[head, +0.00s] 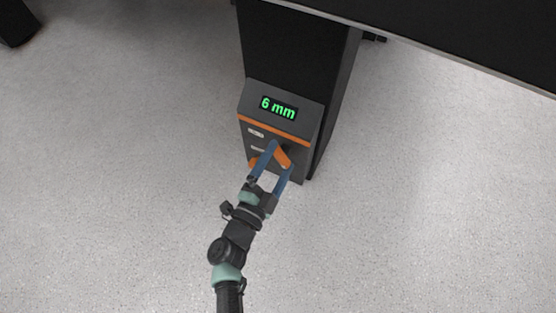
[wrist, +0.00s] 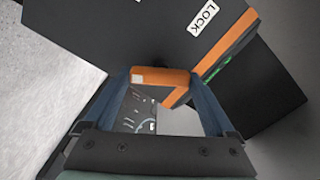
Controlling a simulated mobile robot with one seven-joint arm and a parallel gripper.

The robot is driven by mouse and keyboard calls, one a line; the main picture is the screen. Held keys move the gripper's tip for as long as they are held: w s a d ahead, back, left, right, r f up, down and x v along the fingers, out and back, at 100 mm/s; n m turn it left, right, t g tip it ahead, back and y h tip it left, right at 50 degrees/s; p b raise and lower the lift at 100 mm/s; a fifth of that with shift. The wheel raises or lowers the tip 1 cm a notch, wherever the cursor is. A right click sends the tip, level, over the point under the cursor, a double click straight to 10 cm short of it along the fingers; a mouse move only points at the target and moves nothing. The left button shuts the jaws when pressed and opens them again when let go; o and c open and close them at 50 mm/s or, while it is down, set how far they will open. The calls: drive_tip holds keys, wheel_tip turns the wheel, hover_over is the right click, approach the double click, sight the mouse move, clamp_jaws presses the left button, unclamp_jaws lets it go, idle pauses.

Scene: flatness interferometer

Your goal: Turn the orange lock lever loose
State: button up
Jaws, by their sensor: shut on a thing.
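The orange lock lever (head: 282,156) is on the lower front of a dark control box (head: 284,101) with a display. In the wrist view the orange lever (wrist: 163,78) lies across the gap between my two blue fingers, with a bend and a pale patch at its left end. My gripper (head: 279,156) is shut on the lever; in the wrist view its fingertips (wrist: 160,84) flank the lever on both sides. A LOCK label (wrist: 202,18) shows on the dark panel. The lever's pivot cannot be made out.
The green display (head: 278,108) reads 6 mm. A second orange part (head: 252,163) sits at the box's lower left, partly hidden by my gripper. The box is on a dark column (head: 295,45) below a dark slab (head: 450,55). Grey floor (head: 430,200) around is clear.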

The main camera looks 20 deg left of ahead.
drive_tip(key=m, duration=0.2)
drive_tip(key=m+b, duration=0.1)
drive_tip(key=m, duration=0.2)
drive_tip(key=shift+s+a+f, duration=0.1)
drive_tip(key=shift+s+f, duration=0.05)
drive_tip(key=shift+m, duration=0.3)
idle(0.3)
drive_tip(key=o, duration=1.1)
drive_tip(key=shift+c, duration=0.2)
drive_tip(key=shift+s, duration=0.1)
drive_tip(key=s+p, duration=0.4)
drive_tip(key=s, duration=0.8)
drive_tip(key=shift+s+a+p, duration=0.2)
drive_tip(key=shift+s+p, duration=0.1)
drive_tip(key=shift+s, duration=0.05)
